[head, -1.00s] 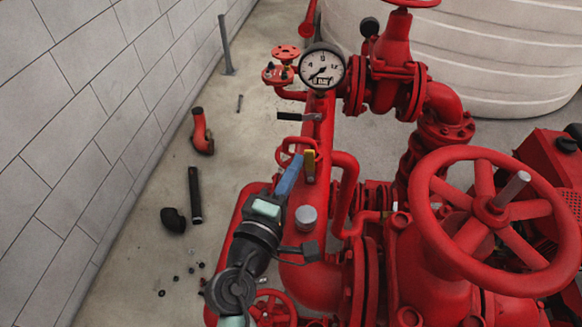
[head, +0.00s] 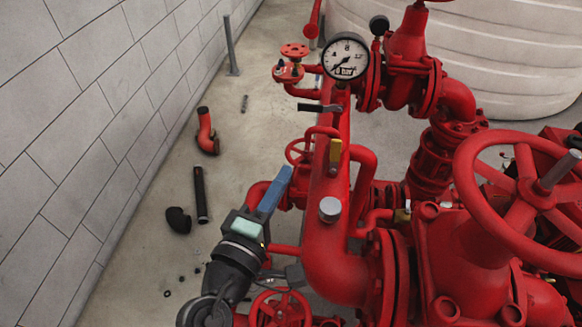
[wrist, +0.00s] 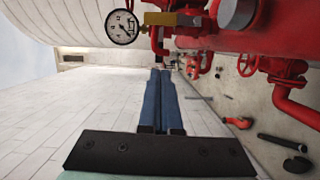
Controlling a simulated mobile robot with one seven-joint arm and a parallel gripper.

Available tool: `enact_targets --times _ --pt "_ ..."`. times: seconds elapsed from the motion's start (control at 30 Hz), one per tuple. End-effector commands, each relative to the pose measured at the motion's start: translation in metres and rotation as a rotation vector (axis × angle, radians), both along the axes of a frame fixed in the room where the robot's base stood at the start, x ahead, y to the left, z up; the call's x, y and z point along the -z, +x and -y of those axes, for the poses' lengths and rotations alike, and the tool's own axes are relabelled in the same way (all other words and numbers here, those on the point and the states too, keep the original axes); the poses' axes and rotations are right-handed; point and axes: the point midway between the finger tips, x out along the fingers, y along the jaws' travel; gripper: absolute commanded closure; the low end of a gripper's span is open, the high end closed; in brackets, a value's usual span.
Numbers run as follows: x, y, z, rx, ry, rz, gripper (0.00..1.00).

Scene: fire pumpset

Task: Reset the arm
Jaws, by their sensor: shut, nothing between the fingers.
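My gripper (head: 280,182) is at lower centre in the head view, left of the thick red pipe and in front of the pump set. Its blue fingers point up and away. In the wrist view my gripper (wrist: 160,75) shows its two blue fingers side by side and closed together, with nothing between them. The fingers appear clear of the pipework. My dark arm comes in from the bottom of the head view.
The red pipe (head: 325,190) with a yellow-handled valve (head: 335,152) stands right of my gripper. Loose pipe pieces (head: 200,195) lie on the floor near the grey wall (head: 80,120).

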Motion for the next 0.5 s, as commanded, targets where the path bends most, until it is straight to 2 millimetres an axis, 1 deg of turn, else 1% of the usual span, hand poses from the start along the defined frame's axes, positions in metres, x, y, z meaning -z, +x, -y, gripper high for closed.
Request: enact_targets --times 0.03,0.1,0.2,0.33,0.47,0.5 --pt "0.004 -0.010 -0.005 -0.003 0.000 -0.001 1.00" --pt "0.004 -0.020 -0.010 -0.002 0.002 0.000 1.00" --pt "0.002 -0.031 -0.016 -0.002 0.001 0.000 1.00" --pt "0.001 -0.039 -0.019 -0.001 0.001 0.000 1.00" --pt "0.000 -0.040 -0.019 0.000 0.001 0.002 1.00" --pt "-0.004 -0.038 -0.019 -0.002 0.019 0.012 1.00"
